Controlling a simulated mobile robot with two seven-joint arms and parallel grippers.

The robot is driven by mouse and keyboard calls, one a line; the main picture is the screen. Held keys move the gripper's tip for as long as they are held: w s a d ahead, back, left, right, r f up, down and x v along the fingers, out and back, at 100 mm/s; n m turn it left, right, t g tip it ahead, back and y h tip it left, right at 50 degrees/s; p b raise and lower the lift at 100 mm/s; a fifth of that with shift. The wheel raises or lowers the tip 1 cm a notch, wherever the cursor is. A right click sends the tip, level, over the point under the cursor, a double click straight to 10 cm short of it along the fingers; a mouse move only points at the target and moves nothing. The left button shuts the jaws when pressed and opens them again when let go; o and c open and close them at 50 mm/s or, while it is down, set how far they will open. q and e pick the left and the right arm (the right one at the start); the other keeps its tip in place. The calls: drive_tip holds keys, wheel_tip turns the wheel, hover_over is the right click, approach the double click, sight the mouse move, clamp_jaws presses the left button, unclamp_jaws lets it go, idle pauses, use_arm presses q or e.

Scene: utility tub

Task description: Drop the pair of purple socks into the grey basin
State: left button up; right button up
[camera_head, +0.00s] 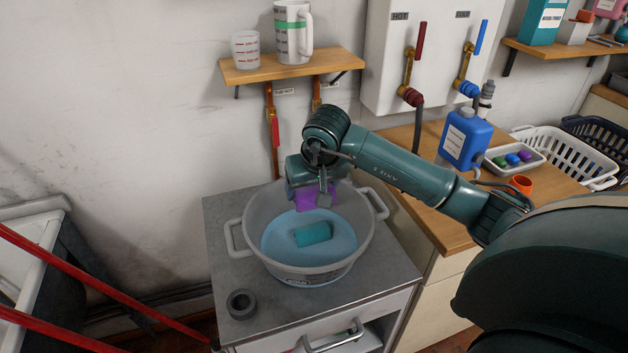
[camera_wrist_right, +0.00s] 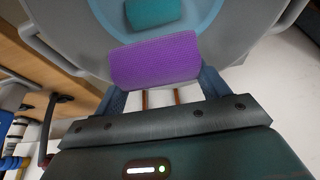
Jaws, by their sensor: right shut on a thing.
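The pair of purple socks (camera_head: 312,197) is held in my right gripper (camera_head: 325,200) over the far part of the grey basin (camera_head: 276,198). In the right wrist view the purple socks (camera_wrist_right: 155,61) sit between the fingers of my right gripper (camera_wrist_right: 155,75), which is shut on them. The basin holds pale blue water, and a rolled teal bundle (camera_head: 313,234) lies in it; this bundle also shows in the right wrist view (camera_wrist_right: 150,12). The gripper's arm hides part of the basin's far rim. My left gripper is not in view.
The basin stands on a grey cabinet top with a dark grey ring (camera_head: 241,304) at its front left. A wooden shelf (camera_head: 290,66) with a cup and a jug is above. A blue jug (camera_head: 464,140) and a white tray (camera_head: 514,158) stand on the right counter.

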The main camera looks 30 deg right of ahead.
sight(312, 198)
drive_tip(key=shift+f+b, duration=0.7)
drive_tip(key=shift+f, duration=0.9)
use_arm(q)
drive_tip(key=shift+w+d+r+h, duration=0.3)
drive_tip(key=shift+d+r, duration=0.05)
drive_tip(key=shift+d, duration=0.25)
use_arm(e)
drive_tip(key=o, duration=1)
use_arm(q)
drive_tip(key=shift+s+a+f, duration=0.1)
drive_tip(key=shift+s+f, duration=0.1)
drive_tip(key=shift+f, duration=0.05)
use_arm(e)
drive_tip(key=shift+o, duration=0.2)
drive_tip(key=shift+s+r, duration=0.1)
drive_tip(key=shift+r, duration=0.4)
use_arm(q)
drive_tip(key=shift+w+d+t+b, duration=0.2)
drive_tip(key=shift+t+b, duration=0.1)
drive_tip(key=shift+b, duration=0.2)
use_arm(e)
drive_tip(key=v, duration=1.2)
drive_tip(key=shift+s, duration=0.2)
